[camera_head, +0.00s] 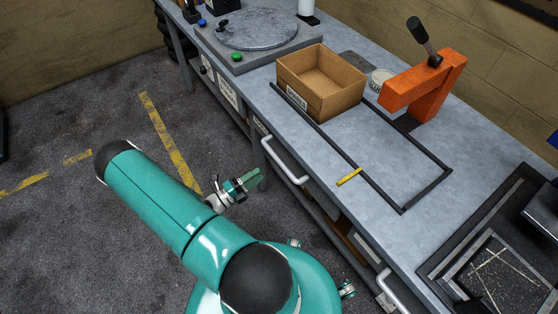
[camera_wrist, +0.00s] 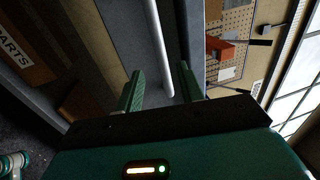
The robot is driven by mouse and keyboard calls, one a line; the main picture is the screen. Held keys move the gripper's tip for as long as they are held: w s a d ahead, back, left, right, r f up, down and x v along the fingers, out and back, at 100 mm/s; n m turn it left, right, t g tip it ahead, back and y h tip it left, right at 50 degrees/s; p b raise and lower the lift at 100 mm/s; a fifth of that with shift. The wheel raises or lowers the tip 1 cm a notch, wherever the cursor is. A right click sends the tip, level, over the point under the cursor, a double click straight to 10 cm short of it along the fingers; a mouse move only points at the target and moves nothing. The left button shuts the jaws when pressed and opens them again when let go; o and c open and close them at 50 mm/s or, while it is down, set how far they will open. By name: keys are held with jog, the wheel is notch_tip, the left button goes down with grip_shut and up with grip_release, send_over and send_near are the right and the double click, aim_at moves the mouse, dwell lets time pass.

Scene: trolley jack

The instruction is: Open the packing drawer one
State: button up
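A pale bar handle (camera_head: 285,162) runs along the bench front, on a drawer under the worktop; I cannot read a name on this drawer. The drawer front looks closed against the bench. My gripper (camera_head: 254,181) is just left of this handle, a small gap away in the head view. In the wrist view the two green fingers of my gripper (camera_wrist: 161,69) stand apart with nothing clamped. The pale handle bar (camera_wrist: 158,40) shows between and beyond the fingertips. A second handle (camera_head: 394,291) is further along the bench front at lower right.
The worktop (camera_head: 375,145) carries an open cardboard box (camera_head: 322,85), an orange press (camera_head: 425,85), a dark rectangular frame (camera_head: 428,190) and a round turntable (camera_head: 258,28). A shelf runs below the bench. The floor (camera_head: 90,120) to the left is clear.

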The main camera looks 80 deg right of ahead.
aim_at(279, 159)
jog(key=x, duration=1)
jog(key=shift+s+d+r, duration=0.15)
jog(key=shift+s+d, duration=0.05)
jog(key=shift+s, duration=0.05)
grip_shut()
